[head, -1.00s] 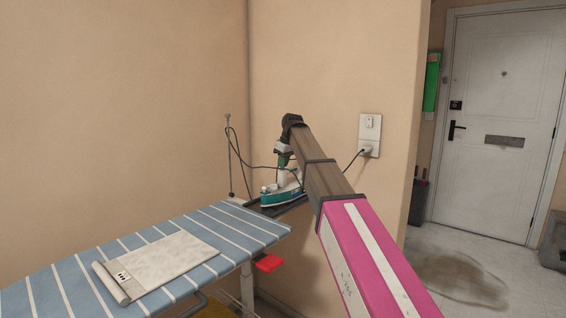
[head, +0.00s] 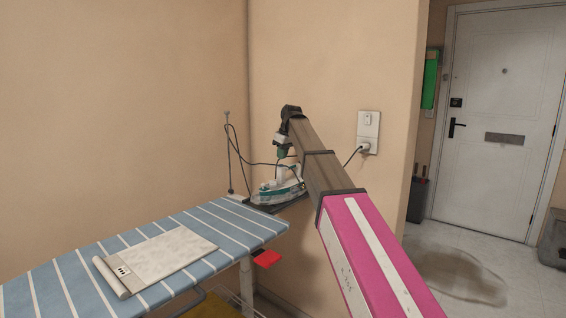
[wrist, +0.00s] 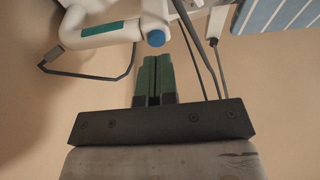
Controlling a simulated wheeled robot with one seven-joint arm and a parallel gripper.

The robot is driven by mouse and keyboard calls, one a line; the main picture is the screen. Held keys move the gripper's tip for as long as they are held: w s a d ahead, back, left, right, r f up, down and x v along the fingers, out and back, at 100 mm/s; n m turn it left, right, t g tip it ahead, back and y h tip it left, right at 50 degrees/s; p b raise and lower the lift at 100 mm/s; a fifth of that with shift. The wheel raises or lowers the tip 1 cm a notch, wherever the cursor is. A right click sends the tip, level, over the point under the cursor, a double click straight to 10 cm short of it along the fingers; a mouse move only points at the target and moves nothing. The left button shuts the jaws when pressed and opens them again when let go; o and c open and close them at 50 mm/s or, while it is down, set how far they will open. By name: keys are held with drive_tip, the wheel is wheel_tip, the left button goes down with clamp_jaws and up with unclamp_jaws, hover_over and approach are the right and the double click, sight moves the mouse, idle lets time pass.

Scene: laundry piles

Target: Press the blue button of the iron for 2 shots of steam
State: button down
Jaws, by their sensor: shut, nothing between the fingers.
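The white and teal iron (head: 284,190) sits on a dark rest at the far end of the striped ironing board (head: 205,235). In the wrist view, the iron (wrist: 105,33) crosses the top left, and its round blue button (wrist: 156,39) shows at the end of a white part. My gripper (wrist: 153,57) has its green fingers side by side and empty, with the tips just below the button in the picture. I cannot tell how deep the gap is. In the head view, my gripper (head: 282,153) is above the iron, and the button is too small to make out.
A black cord (head: 240,148) loops near my gripper, and another cord runs to the wall socket (head: 368,133). A partly rolled pale cloth (head: 160,260) lies on the board. The wall is close behind the iron. A red piece (head: 267,258) sits under the board's end.

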drive_tip(key=v, duration=1.1)
drive_tip(key=shift+w+a, duration=0.2)
drive_tip(key=shift+w, duration=0.1)
idle(0.5)
drive_tip(key=s+d+f+m, duration=0.2)
drive_tip(key=s+d+f, duration=0.2)
drive_tip(key=f, duration=0.8)
drive_tip(key=s+d+f+m+g+h, duration=0.1)
drive_tip(key=s+d+f+m, duration=0.2)
drive_tip(key=f, duration=0.9)
drive_tip(key=s+d+f, duration=0.4)
drive_tip(key=d+f, duration=0.1)
drive_tip(key=f, duration=0.7)
drive_tip(key=s+d+f+m, duration=0.2)
drive_tip(key=s+d+f, duration=0.2)
drive_tip(key=s+f, duration=0.7)
drive_tip(key=s+d+f+m+g+h, duration=0.1)
drive_tip(key=s+d+f+m, duration=0.2)
drive_tip(key=s+f, duration=0.7)
drive_tip(key=d+f, duration=0.1)
drive_tip(key=d, duration=0.1)
drive_tip(key=shift+s+d+h, duration=0.3)
drive_tip(key=shift+s, duration=0.1)
